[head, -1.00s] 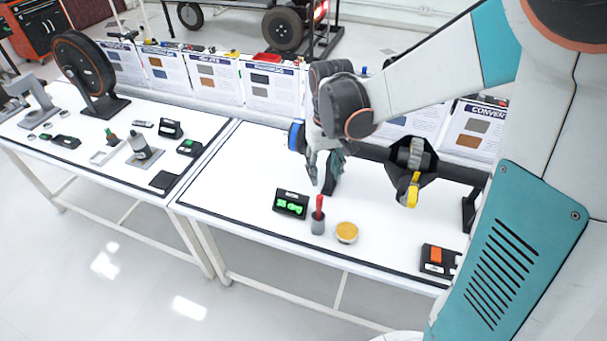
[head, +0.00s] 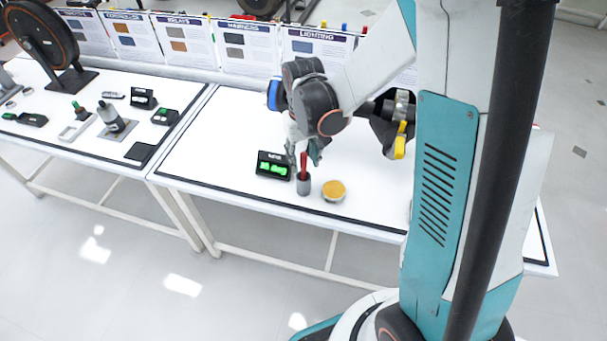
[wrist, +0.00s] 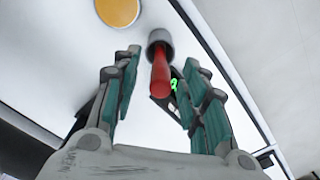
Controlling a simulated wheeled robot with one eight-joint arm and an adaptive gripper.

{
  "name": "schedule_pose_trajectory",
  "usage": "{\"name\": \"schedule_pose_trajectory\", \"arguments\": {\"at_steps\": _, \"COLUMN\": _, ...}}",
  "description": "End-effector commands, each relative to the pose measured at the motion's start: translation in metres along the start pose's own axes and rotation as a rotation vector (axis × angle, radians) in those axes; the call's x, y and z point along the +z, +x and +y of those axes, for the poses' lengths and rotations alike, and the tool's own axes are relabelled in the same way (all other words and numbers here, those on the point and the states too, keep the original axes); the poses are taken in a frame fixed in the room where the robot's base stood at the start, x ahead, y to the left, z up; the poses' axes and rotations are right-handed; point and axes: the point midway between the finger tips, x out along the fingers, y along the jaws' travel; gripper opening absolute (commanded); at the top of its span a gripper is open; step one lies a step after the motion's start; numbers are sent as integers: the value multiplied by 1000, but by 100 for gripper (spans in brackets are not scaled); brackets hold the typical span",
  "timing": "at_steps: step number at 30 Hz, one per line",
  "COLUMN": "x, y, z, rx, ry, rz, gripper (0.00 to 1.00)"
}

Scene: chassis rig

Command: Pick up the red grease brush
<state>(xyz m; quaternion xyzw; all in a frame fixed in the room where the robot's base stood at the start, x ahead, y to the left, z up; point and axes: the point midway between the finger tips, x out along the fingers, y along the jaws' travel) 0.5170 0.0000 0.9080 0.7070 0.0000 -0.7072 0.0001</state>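My gripper (head: 304,157) is at the handle's upper part. In the wrist view the red handle (wrist: 160,78) lies between the two spread green fingers of my gripper (wrist: 160,59), with gaps on both sides. My gripper is open and holds nothing.
A black box with a green display (head: 273,165) stands close left of the cup. A round yellow-topped tin (head: 333,190) sits close to its right. Upright information panels (head: 240,50) line the table's back. The table front left of the box is clear.

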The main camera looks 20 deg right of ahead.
Motion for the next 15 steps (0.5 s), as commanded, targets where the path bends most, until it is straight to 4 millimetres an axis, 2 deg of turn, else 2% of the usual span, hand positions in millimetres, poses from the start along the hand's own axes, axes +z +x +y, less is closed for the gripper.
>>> {"name": "schedule_pose_trajectory", "arguments": {"at_steps": 1, "x": 0, "y": 12, "z": 0, "rx": 0, "ry": 0, "rz": 0, "gripper": 40}}
{"name": "schedule_pose_trajectory", "arguments": {"at_steps": 4, "x": 0, "y": 22, "z": 0, "rx": 0, "ry": 0, "rz": 0, "gripper": 40}}
{"name": "schedule_pose_trajectory", "arguments": {"at_steps": 11, "x": 0, "y": 22, "z": 0, "rx": 0, "ry": 0, "rz": 0, "gripper": 40}}
{"name": "schedule_pose_trajectory", "arguments": {"at_steps": 15, "x": 0, "y": 22, "z": 0, "rx": 0, "ry": 0, "rz": 0, "gripper": 11}}
